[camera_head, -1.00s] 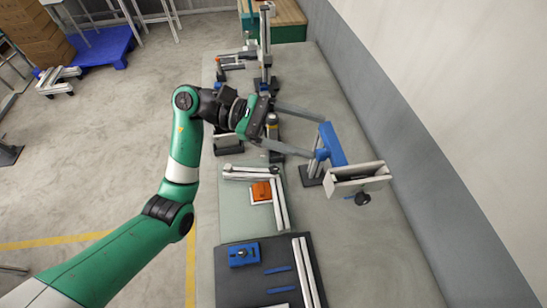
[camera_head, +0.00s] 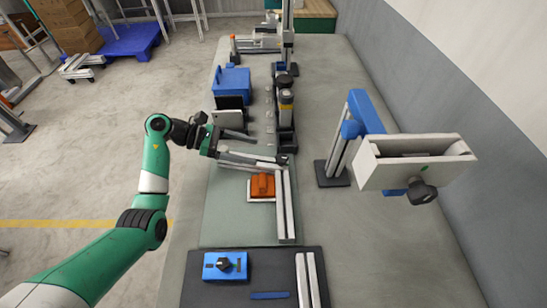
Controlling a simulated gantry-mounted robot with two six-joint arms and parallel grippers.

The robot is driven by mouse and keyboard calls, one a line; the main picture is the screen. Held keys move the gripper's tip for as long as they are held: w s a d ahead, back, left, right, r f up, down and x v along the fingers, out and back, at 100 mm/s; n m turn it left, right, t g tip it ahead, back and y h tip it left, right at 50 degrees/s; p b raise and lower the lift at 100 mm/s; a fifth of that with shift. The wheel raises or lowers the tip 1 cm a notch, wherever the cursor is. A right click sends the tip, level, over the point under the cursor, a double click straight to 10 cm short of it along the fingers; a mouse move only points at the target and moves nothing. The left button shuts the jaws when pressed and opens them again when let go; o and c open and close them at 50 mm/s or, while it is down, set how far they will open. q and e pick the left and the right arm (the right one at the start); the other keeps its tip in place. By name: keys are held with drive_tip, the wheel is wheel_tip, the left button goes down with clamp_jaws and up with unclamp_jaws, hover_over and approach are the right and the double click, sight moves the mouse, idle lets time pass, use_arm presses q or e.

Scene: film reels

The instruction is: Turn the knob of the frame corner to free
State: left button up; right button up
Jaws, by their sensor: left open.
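The frame corner is two pale metal bars meeting at a right angle, with its bare lower leg (camera_head: 288,210) running toward me on a green mat. A small dark piece, which looks like its knob (camera_head: 284,160), sits where the bars meet; its setting is too small to read. My left gripper (camera_head: 262,149) is open, coming in from the left, with its long grey fingers spread and pointing right toward that corner. The lower finger overlaps the upper bar, so I cannot tell whether it touches. My right gripper is not in view.
An orange block (camera_head: 262,186) lies inside the corner. A blue box with a black knob (camera_head: 225,265) sits on the dark mat (camera_head: 265,268) nearer me. At right stands a blue post (camera_head: 364,112) with a white box (camera_head: 420,163). Dark cylinders (camera_head: 286,105) stand behind the corner.

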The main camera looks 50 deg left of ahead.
sight(281, 157)
use_arm(q)
drive_tip(key=b+x, duration=0.1)
drive_tip(key=x, duration=0.7)
drive_tip(key=shift+f, duration=0.1)
clamp_jaws()
